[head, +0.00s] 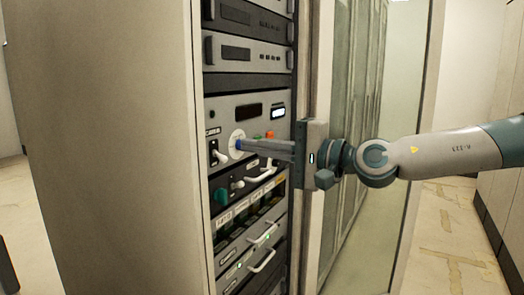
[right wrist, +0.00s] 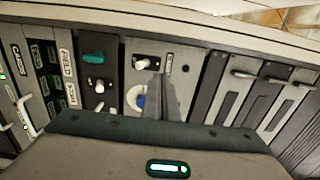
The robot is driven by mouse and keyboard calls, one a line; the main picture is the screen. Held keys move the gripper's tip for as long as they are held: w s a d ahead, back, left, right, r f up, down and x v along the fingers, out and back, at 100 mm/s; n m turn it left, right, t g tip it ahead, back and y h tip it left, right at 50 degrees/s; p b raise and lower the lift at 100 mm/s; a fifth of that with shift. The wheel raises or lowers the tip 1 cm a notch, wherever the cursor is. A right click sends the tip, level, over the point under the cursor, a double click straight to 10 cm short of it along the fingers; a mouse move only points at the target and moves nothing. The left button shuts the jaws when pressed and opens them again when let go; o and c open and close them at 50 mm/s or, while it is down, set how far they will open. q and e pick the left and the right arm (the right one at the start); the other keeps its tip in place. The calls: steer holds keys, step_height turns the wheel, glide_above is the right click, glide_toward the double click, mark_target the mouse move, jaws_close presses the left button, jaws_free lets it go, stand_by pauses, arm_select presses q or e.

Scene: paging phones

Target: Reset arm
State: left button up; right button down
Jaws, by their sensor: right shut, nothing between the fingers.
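My right gripper (head: 243,147) reaches in from the right, its fingers shut and empty, in front of a grey control panel (head: 225,112) in a rack. The fingertips lie at a round white dial with a blue knob (head: 238,145); I cannot tell whether they touch it. In the right wrist view the shut fingers (right wrist: 164,84) stand beside the blue knob (right wrist: 140,101) and partly cover the panel. A white-handled switch (head: 219,155) sits left of the dial. My left gripper is not in view.
The rack's beige side wall (head: 110,150) fills the left. More rack units (head: 237,52) sit above, and drawers with protruding white handles (head: 262,262) below. A glass door (head: 375,220) stands at the right, behind my arm. Floor (head: 455,250) shows at the far right.

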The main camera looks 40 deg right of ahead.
steer(key=shift+s+d, duration=0.25)
steer(key=shift+s, duration=0.45)
